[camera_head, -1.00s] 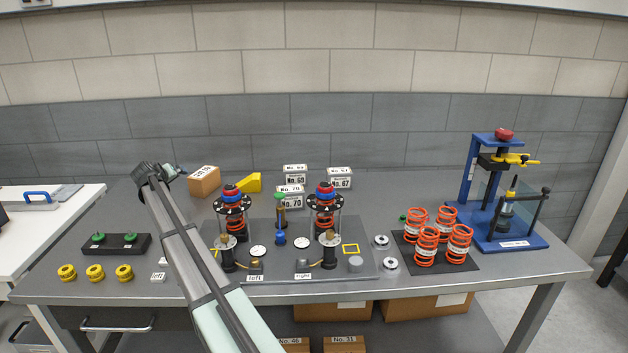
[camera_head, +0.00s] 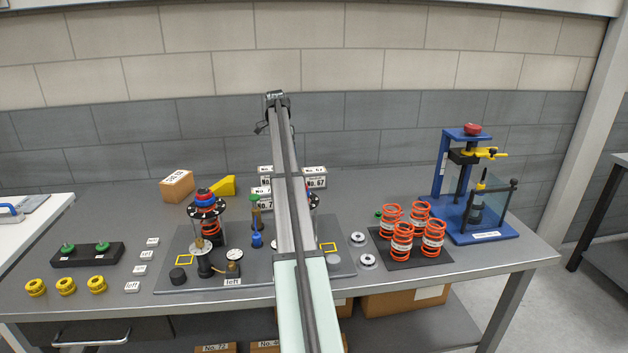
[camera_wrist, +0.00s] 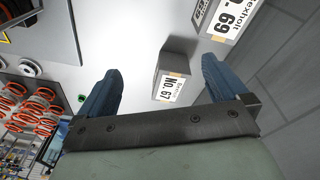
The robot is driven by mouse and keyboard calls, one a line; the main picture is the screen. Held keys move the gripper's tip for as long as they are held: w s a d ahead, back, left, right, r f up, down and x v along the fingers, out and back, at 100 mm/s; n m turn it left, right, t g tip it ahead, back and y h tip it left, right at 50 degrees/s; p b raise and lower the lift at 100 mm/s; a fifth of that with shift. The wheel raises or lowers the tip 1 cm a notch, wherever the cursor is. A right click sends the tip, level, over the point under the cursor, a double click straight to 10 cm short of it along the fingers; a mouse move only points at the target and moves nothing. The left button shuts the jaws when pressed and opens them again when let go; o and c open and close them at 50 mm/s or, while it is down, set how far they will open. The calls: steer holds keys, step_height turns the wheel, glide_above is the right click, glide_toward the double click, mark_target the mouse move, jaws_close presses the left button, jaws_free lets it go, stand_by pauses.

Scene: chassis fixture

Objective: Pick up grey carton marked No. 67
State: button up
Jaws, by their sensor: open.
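The grey carton marked No. 67 (camera_head: 316,178) stands at the back of the bench, just right of my arm in the head view. In the wrist view the same carton (camera_wrist: 178,52) appears between my two blue fingers, with its white label facing the palm side. My gripper (camera_wrist: 160,66) is open and empty. The carton looks further from the camera than the fingertips, and I see no contact. In the head view my fingers cannot be made out at the arm's far end.
A carton marked No. 69 (camera_wrist: 232,22) is close by in the wrist view. Other labelled cartons are partly hidden behind my arm in the head view. Orange springs (camera_head: 402,240) and a blue press (camera_head: 480,228) stand at the right. The wall is close behind the cartons.

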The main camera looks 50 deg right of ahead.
mark_target(314, 170)
steer(key=s+d+m+y, duration=0.1)
steer(key=s+d, duration=0.1)
steer(key=d, duration=0.2)
steer(key=s+d+m+t, duration=0.1)
steer(key=d+m, duration=0.1)
steer(key=d, duration=0.2)
steer(key=s+d+m+t+y, duration=0.1)
steer(key=s+d, duration=0.1)
steer(key=d, duration=0.2)
steer(key=shift+s+d+f+m+y, duration=0.3)
steer(key=shift+f, duration=0.1)
steer(key=f, duration=0.5)
steer(key=a+f, duration=0.1)
steer(key=f, duration=0.2)
steer(key=shift+w, duration=0.35)
steer(key=shift+w+a+f, duration=0.1)
steer(key=shift+w+f, duration=0.05)
steer(key=shift+f, duration=1.25)
steer(key=shift+w+f, duration=0.1)
steer(key=shift+f, duration=1.3)
steer(key=c, duration=1.2)
steer(key=shift+c, duration=0.2)
steer(key=shift+r, duration=0.15)
